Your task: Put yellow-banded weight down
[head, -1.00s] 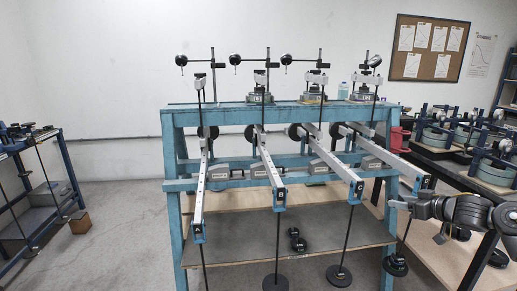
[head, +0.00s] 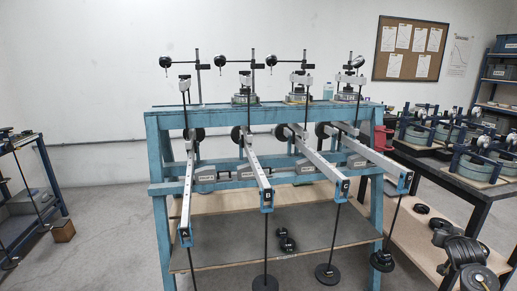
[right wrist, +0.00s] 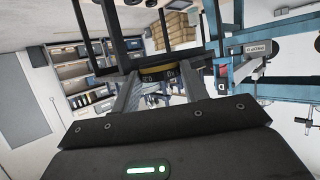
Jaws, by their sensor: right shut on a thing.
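In the right wrist view my right gripper (right wrist: 158,88) is shut on a dark weight with a thin yellow band (right wrist: 152,72). The weight sits between the two fingertips, with small pale lettering on its dark side. What lies beneath it cannot be told. My left gripper is in neither view.
The blue lever frame (head: 165,210) carries several levers with hanging rods and black plates (head: 327,273). Small black weights (head: 287,242) lie on its lower shelf (head: 225,250). At right, black weights (head: 462,252) stand on a low wooden shelf (head: 408,228) beneath a dark bench.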

